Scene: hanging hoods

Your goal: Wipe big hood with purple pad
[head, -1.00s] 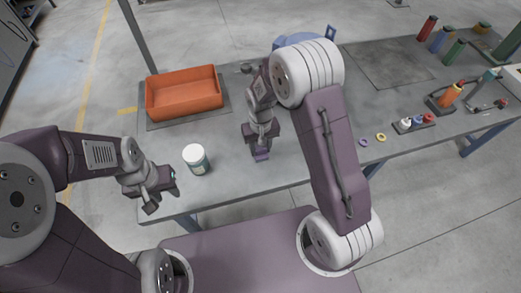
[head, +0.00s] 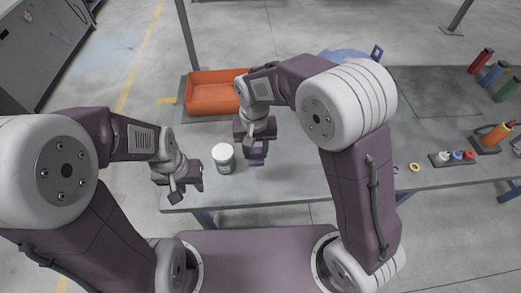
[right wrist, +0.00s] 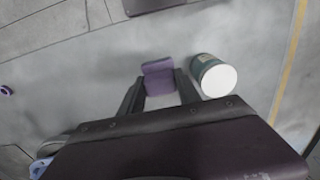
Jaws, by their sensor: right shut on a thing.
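The purple pad (head: 257,157) is held in my right gripper (head: 256,147), above the grey table. In the right wrist view the pad (right wrist: 158,78) sits between the two dark fingers of the right gripper (right wrist: 159,92). My left gripper (head: 181,186) is near the table's front left corner, left of a white-lidded jar. Its jaws are too small and angled to judge. I cannot make out a hood for certain in these views. A blue object (head: 346,55) at the table's back is partly hidden behind my right arm.
The white-lidded jar (head: 223,158) stands between my grippers and also shows in the right wrist view (right wrist: 213,77). An orange bin (head: 209,94) sits at the back left of the table (head: 300,178). Coloured bottles (head: 494,75) and small parts are at the right.

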